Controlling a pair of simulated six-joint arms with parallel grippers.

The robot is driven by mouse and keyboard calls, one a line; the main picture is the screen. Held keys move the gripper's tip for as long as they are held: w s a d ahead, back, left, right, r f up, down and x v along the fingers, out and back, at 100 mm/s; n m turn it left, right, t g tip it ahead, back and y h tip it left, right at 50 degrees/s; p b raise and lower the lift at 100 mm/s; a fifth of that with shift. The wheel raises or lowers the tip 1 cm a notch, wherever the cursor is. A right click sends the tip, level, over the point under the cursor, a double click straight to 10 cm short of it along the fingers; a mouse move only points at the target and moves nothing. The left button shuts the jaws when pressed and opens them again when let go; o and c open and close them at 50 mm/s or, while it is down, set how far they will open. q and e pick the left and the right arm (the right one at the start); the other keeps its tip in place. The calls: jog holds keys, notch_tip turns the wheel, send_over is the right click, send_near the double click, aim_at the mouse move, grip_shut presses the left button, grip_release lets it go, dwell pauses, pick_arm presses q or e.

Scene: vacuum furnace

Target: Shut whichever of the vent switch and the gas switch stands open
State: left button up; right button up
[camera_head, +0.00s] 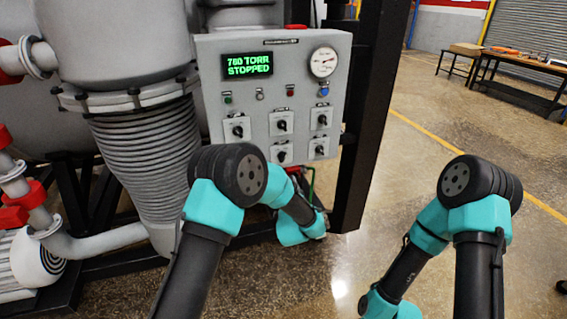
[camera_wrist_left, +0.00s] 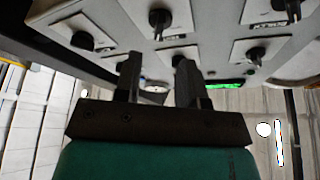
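The control panel (camera_head: 212,75) carries several small white plates with dark rotary switches, including upper switches (camera_head: 238,131), (camera_head: 282,125) and (camera_head: 321,119) and lower switches (camera_head: 282,156) and (camera_head: 320,149). Their labels are too small to read, so I cannot tell which are vent and gas, or which stands open. In the left wrist view, my left gripper (camera_wrist_left: 157,72) has its two fingers apart with nothing held, close to the panel. A switch (camera_wrist_left: 160,20) shows beyond the fingertips; others are partly hidden behind them. In the head view my left gripper is hidden. My right gripper is out of view.
The panel has a green display (camera_head: 247,66) reading 760 TORR STOPPED and a round gauge (camera_head: 323,62). A ribbed chamber (camera_head: 145,150) stands left of it and a black frame post (camera_head: 368,120) right. The floor (camera_head: 430,130) at right is open.

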aim_at(283, 160)
pick_arm(q)
jog(key=x, duration=0.8)
jog(key=shift+c, duration=0.5)
jog(key=shift+r, duration=0.1)
grip_shut()
